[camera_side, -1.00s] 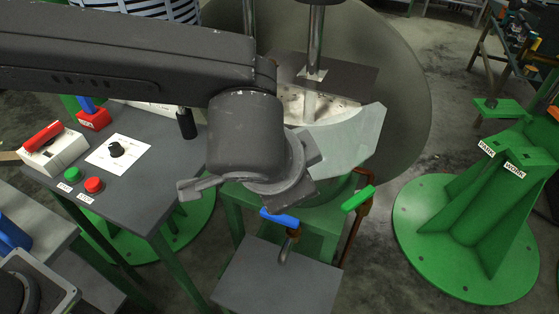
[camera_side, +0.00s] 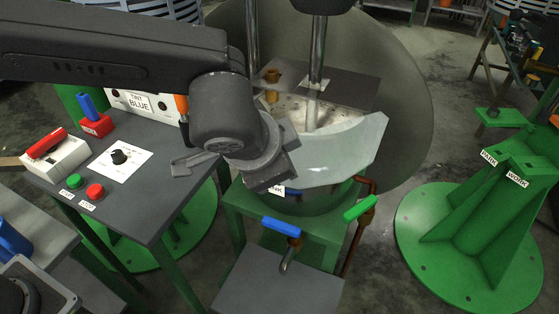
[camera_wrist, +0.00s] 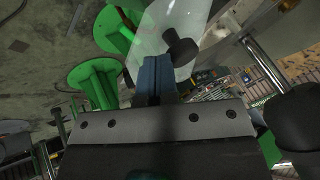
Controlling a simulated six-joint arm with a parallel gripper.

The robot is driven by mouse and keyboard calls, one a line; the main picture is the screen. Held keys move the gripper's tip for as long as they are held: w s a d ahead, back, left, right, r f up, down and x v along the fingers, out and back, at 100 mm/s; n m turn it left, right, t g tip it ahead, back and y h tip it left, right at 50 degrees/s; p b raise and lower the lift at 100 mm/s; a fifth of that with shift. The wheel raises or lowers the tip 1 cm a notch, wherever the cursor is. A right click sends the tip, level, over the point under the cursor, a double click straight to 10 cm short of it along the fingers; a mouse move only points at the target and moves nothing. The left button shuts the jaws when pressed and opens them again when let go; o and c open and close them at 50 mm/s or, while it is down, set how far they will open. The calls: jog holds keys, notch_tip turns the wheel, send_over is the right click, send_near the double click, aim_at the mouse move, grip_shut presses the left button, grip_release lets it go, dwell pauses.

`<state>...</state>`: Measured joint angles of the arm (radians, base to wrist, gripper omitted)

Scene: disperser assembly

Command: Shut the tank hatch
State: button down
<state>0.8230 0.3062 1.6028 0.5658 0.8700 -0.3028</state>
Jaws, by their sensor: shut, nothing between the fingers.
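The tank hatch (camera_side: 345,152) is a pale, translucent curved panel standing tilted at the front of the tank. Behind it the speckled tank interior (camera_side: 292,106) shows uncovered around a steel shaft. My gripper (camera_side: 270,172) is at the hatch's left end in the side view; its fingertips are hidden there. In the wrist view my blue-grey fingers (camera_wrist: 158,74) are shut together and empty. They point toward the hatch (camera_wrist: 150,42), and a black knob (camera_wrist: 181,48) shows just beyond them. I cannot tell whether the fingers touch the hatch or knob.
A dark plate (camera_side: 350,88) and steel columns stand over the tank. Blue (camera_side: 281,226) and green (camera_side: 360,208) valve handles sit below the hatch. A control table (camera_side: 140,195) with buttons is at left. A green stand (camera_side: 470,225) is at right, with bare floor between.

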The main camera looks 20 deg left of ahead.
jog(key=w+a+m+h, duration=0.1)
jog(key=w+a+m, duration=0.1)
jog(key=w+a, duration=1.2)
jog(key=shift+w+a, duration=0.2)
jog(key=shift+w, duration=1.3)
jog(key=s+a+r, duration=0.5)
jog(key=s+r, duration=0.4)
jog(key=s+a+f+n, duration=0.2)
jog(key=s+a+n, duration=0.1)
jog(key=s, duration=0.4)
jog(key=s+a+f+n+g, duration=0.1)
jog(key=s+a+f+n, duration=0.1)
jog(key=s, duration=0.6)
jog(key=s+a+f+n+y, duration=0.1)
jog(key=s+a+f+n, duration=0.2)
jog(key=s+a+n, duration=0.2)
jog(key=s+n, duration=0.1)
jog(key=s, duration=0.2)
jog(key=shift+s, duration=0.2)
